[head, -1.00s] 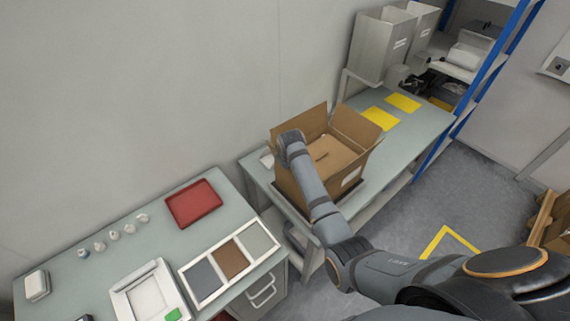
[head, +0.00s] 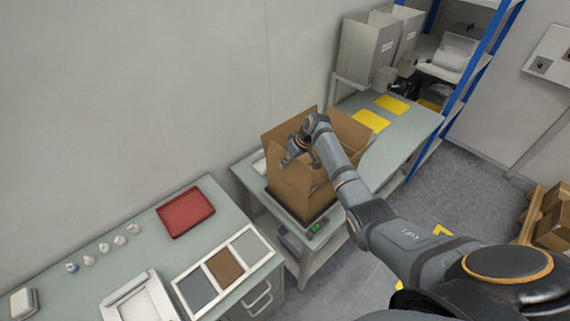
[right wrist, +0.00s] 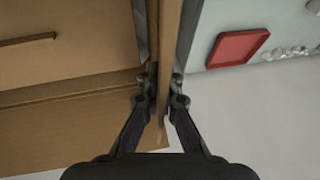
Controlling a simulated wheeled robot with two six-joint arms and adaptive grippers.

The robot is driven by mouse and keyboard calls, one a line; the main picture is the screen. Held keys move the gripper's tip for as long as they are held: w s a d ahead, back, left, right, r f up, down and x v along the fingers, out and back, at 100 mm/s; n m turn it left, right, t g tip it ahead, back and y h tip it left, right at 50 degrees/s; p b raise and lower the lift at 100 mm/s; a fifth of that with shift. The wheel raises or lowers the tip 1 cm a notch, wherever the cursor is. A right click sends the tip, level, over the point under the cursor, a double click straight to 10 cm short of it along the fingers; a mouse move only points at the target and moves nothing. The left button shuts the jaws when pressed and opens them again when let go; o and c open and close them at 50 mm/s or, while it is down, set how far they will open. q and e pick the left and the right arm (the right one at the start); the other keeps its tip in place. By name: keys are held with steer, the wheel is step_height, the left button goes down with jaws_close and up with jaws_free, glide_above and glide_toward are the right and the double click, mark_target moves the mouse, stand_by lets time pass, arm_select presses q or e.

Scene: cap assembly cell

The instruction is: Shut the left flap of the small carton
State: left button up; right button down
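The small carton (head: 292,198) is brown and stands open on the far bench, with its back flap (head: 287,132) and right flap (head: 347,134) standing up. My right gripper (head: 290,158) is at the carton's left side, and my arm hides part of the carton. In the right wrist view, the fingers of my right gripper (right wrist: 163,97) lie close on both sides of an upright cardboard panel, which looks like the left flap (right wrist: 172,35). They appear shut on it. The carton's inside, with a dark slit, shows to the left of it. My left gripper is not in view.
The carton stands on a dark scale-like base with a green display (head: 316,228). A red tray (head: 186,212), a three-panel tray (head: 226,272) and several small pale pieces lie on the near bench. Yellow mats (head: 371,121) and grey bins (head: 366,50) are behind the carton.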

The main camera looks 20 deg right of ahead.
steer(key=c, duration=2)
jaws_free()
steer(key=shift+f, duration=0.1)
steer(key=shift+c, duration=0.2)
steer(key=o, duration=0.5)
steer(key=v, duration=1.2)
steer(key=shift+c, duration=0.3)
